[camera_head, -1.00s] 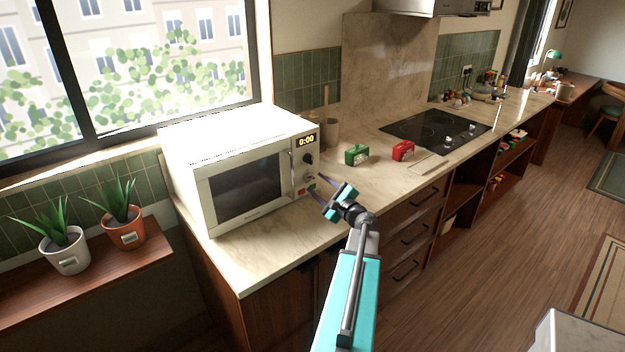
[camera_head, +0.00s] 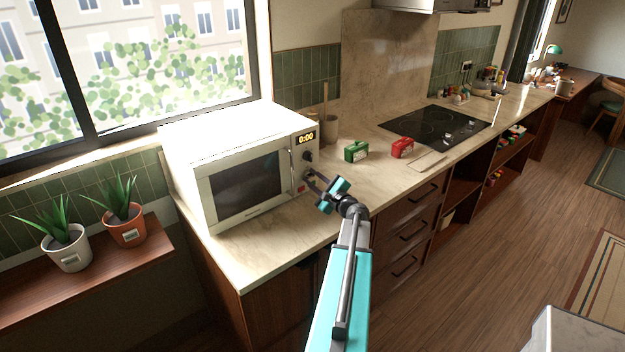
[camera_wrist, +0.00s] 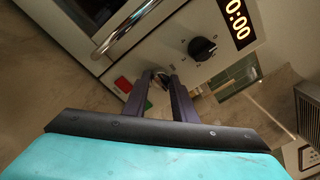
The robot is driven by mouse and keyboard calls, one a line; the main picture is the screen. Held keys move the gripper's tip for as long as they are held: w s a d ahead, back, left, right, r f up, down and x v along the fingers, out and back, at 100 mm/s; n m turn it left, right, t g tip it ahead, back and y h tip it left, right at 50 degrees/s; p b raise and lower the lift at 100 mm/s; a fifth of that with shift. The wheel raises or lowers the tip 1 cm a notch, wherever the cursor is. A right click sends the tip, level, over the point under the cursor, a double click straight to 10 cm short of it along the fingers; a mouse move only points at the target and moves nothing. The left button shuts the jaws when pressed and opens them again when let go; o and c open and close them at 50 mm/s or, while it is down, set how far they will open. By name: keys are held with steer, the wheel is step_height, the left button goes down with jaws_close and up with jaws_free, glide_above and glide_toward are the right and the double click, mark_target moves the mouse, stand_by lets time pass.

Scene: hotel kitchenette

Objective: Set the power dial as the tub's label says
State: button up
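The white microwave (camera_head: 235,165) stands on the counter, its display reading 0:00. Its panel has an upper black dial (camera_head: 308,156), also in the wrist view (camera_wrist: 202,48), and a lower dial (camera_wrist: 160,78).
A red button (camera_wrist: 122,84) sits left of the fingers, and the door handle (camera_wrist: 128,25) is close by. The counter front (camera_head: 275,245) is clear. A hob (camera_head: 435,125) is farther right.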

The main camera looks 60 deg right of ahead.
steer(key=shift+f+n+b, duration=0.2)
steer(key=shift+n+b, duration=0.2)
steer(key=shift+b, duration=1.4)
steer(key=shift+c, duration=0.2)
steer(key=shift+r+n+b, duration=0.15)
steer(key=shift+n+b, duration=0.55)
steer(key=shift+b, duration=1.4)
steer(key=o, duration=1)
steer(key=shift+o, duration=0.2)
steer(key=b+v, duration=0.3)
steer(key=v, duration=1.1)
steer(key=shift+d, duration=0.1)
steer(key=shift+w, duration=0.1)
